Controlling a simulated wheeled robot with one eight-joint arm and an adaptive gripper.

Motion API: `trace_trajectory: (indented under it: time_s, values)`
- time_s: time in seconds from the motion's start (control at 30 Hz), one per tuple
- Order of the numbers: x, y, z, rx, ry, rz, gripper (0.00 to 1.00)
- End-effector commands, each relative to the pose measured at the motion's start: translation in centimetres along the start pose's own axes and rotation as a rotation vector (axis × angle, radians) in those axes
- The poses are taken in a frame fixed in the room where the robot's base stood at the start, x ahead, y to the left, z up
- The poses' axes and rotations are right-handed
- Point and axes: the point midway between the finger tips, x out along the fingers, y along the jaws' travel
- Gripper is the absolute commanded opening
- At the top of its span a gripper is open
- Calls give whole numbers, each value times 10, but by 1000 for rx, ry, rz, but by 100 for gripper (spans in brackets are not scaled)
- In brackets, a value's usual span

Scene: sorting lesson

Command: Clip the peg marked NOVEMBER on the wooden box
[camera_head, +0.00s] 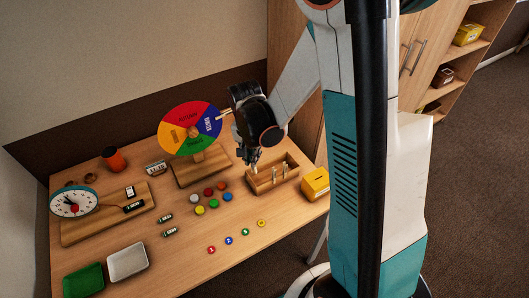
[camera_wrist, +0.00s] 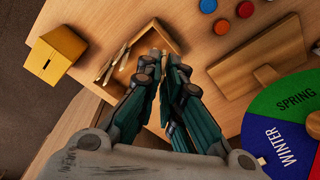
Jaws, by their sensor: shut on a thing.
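The open wooden box (camera_head: 262,188) stands at the right part of the table; in the wrist view its wall (camera_wrist: 172,37) shows just beyond my fingers. Two pale pegs (camera_head: 274,174) stand upright at the box; pegs also show in the wrist view (camera_wrist: 113,62), and their markings are too small to read. My gripper (camera_head: 253,156) points down at the left end of the box, its fingers shut on a small pale peg (camera_head: 254,166). In the wrist view the fingertips (camera_wrist: 161,57) mostly hide it. I cannot tell whether it touches the box wall, nor read its marking.
A yellow slotted box (camera_head: 315,184) stands right of the wooden box. A season wheel (camera_head: 186,130) on a wooden stand is close on the left. Coloured discs (camera_head: 200,210), numbered counters (camera_head: 228,240), two trays (camera_head: 128,262) and a clock (camera_head: 74,203) occupy the rest.

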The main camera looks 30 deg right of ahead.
Motion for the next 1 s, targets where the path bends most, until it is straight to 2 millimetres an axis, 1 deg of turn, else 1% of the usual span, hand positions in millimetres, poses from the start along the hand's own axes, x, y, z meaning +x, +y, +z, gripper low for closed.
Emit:
trace_trajectory:
  time_s: [0.03,0.1,0.2,0.33,0.47,0.67,1.0]
  values:
    - [-3,7,-4,106,-16,8,0]
    - [-5,15,-6,252,-39,16,0]
    - [-8,24,-8,419,-63,21,0]
    - [-10,31,-10,554,-81,21,0]
    - [-9,33,-10,605,-88,20,0]
    - [-1,33,-9,608,-88,20,0]
    - [27,33,-6,605,-88,19,0]
